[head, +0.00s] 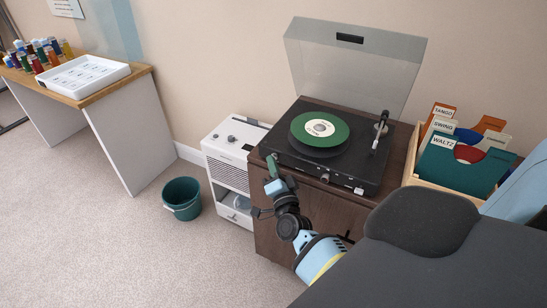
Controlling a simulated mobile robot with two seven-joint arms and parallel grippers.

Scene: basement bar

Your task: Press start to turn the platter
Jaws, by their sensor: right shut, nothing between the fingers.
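A black turntable (292,155) sits on a dark brown cabinet, its clear lid (352,65) raised. A green record (340,134) with a pale label lies on the platter. The tonearm (377,131) is at the right side, off the record. My right gripper (271,163) is shut and empty at the turntable's front left corner, its tips pointing up and away from me. I cannot tell whether the tips touch the deck. No start button shows clearly; the gripper covers part of that corner. My left gripper is not in view.
A wooden crate (412,168) of records with TANGO, SWING and WALTZ dividers stands to the right of the turntable. A white appliance (224,150) and a green bucket (182,198) stand left of the cabinet (325,208). A table with a white tray (122,70) and bottles is farther left.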

